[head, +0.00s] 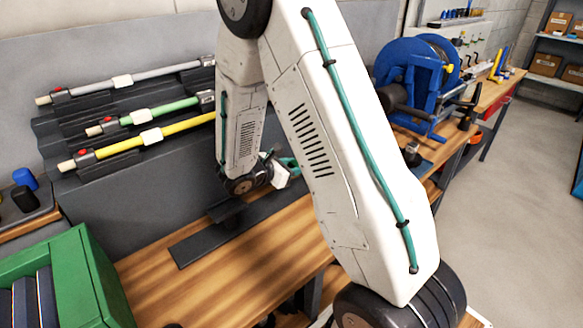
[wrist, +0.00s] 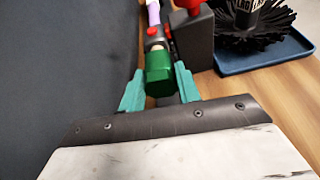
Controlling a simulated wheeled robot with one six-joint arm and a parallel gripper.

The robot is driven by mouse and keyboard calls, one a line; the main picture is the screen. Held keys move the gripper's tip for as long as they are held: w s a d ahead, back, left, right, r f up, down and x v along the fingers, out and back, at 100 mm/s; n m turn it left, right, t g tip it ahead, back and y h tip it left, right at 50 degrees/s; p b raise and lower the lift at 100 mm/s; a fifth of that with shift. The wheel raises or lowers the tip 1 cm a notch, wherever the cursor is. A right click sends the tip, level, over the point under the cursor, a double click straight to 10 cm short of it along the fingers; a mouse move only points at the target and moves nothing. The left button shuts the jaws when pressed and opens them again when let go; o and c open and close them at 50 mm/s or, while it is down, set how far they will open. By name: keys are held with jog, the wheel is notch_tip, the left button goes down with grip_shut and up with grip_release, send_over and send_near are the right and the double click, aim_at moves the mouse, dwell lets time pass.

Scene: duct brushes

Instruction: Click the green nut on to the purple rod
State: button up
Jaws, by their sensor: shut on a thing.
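In the wrist view, my gripper (wrist: 160,82) has its two teal fingers shut on the green nut (wrist: 158,68), one on each side. Beyond the nut, roughly in line with it, is the purple rod (wrist: 153,14), with a red button (wrist: 152,32) and a dark end fitting on the near side. The nut overlaps the end of this fitting in the picture; I cannot tell whether they touch or are engaged. In the head view, my gripper (head: 287,170) shows partly behind my arm, low over the bench. The nut and purple rod are not distinguishable there.
A dark block (wrist: 195,40) with a red knob stands close right of the rod. A black brush (wrist: 250,22) sits on a blue tray (wrist: 265,56) farther right. Grey, green and yellow rods lie on a dark rack (head: 85,170). A green crate (head: 85,275) is at front left.

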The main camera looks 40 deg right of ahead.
jog(key=shift+d, duration=0.7)
jog(key=o, duration=1.2)
jog(key=shift+o, duration=0.2)
jog(key=shift+a, duration=0.1)
jog(key=w+v, duration=0.1)
jog(key=v, duration=0.7)
jog(key=s+a+r+m+g+y, duration=0.1)
jog(key=s+r+m+g+y, duration=0.2)
jog(key=s, duration=0.4)
jog(key=s+a+m+g+y, duration=0.1)
jog(key=s+a+m+g, duration=0.1)
jog(key=s+m, duration=0.35)
jog(key=s+a+r+m+t+y, duration=0.5)
jog(key=s+a+r+m+y, duration=0.4)
jog(key=s+r, duration=0.5)
jog(key=shift+s+a+y, duration=0.5)
jog(key=shift+s+a, duration=0.1)
jog(key=shift+a, duration=0.05)
